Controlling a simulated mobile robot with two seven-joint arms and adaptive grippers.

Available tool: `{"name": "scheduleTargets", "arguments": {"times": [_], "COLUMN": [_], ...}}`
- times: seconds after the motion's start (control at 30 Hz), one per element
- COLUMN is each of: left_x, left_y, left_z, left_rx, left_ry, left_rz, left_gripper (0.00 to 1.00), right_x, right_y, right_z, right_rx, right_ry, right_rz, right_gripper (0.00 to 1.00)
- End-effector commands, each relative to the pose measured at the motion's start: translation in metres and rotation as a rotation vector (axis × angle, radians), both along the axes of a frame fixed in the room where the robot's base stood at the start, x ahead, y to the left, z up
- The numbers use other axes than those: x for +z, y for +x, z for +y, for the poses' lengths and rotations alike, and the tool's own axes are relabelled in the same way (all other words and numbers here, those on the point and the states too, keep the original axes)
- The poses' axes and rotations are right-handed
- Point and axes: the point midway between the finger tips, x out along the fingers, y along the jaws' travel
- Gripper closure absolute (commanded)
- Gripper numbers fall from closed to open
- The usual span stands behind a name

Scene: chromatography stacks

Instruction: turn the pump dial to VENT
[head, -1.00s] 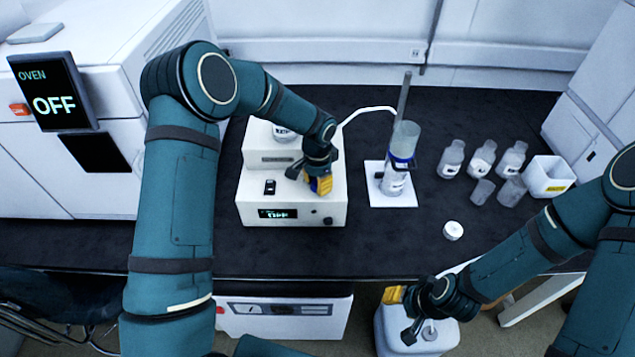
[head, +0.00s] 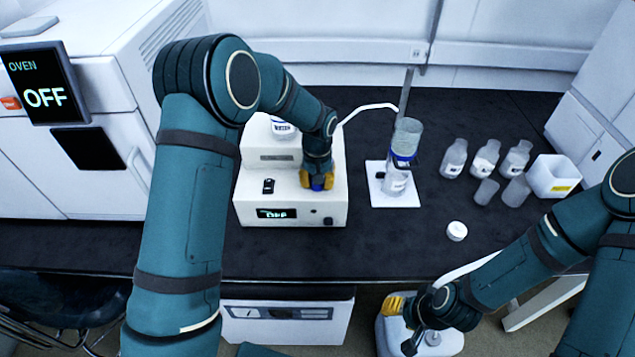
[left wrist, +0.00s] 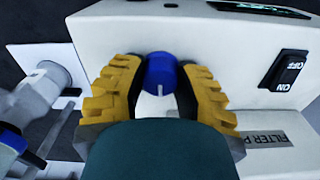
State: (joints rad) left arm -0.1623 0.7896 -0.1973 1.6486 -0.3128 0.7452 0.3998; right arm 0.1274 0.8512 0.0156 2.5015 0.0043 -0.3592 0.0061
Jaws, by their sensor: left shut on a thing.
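The pump (head: 250,206) is a white box on the dark bench, with a small lit display (head: 277,213) that reads OFF. Its blue dial (left wrist: 161,75) has a white pointer line and sits between my left gripper's yellow fingers in the left wrist view. My left gripper (head: 318,181) is shut on the dial from above; in the head view the fingers hide most of it. The dial's printed positions cannot be seen. My right gripper (head: 402,325) hangs in front of the bench over a white container (head: 388,335), apart from the pump; its jaw gap is unclear.
A black rocker switch (left wrist: 287,70) is on the pump top. Right of the pump stands a glass column (head: 405,140) on a white base, joined by a white tube. Several bottles (head: 486,158), a white bin (head: 553,177) and a cap (head: 456,231) lie farther right. An oven (head: 110,150) stands left.

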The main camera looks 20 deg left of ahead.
Motion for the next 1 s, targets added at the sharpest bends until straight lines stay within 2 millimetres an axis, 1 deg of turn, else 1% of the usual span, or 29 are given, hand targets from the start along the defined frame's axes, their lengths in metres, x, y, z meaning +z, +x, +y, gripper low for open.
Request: {"name": "scheduleTargets", "arguments": {"times": [0.3,0.6,0.8,1.0], "left_x": [-0.0001,-0.0003,-0.0003,-0.0006], "left_y": [-0.0006,-0.0006,-0.0007,-0.0008], "left_z": [-0.0008,-0.0004,-0.0005,-0.0006], "left_rx": [0.298,0.544,0.655,0.717], "left_ry": [0.001,0.001,0.001,0.0], "left_rz": [0.002,0.002,0.002,0.003], "left_gripper": [1.0,1.0,1.0,1.0], "right_x": [-0.0003,0.0038,0.0061,0.0074], "right_y": [-0.0004,0.001,0.002,0.0026], "right_z": [0.0,-0.0002,-0.0003,-0.0005], "right_rx": [0.0,-0.002,-0.004,-0.004], "right_ry": [0.0,0.0,-0.001,-0.002], "right_rz": [0.001,-0.002,-0.004,-0.006], "right_gripper": [0.53,0.53,0.53,0.53]}}
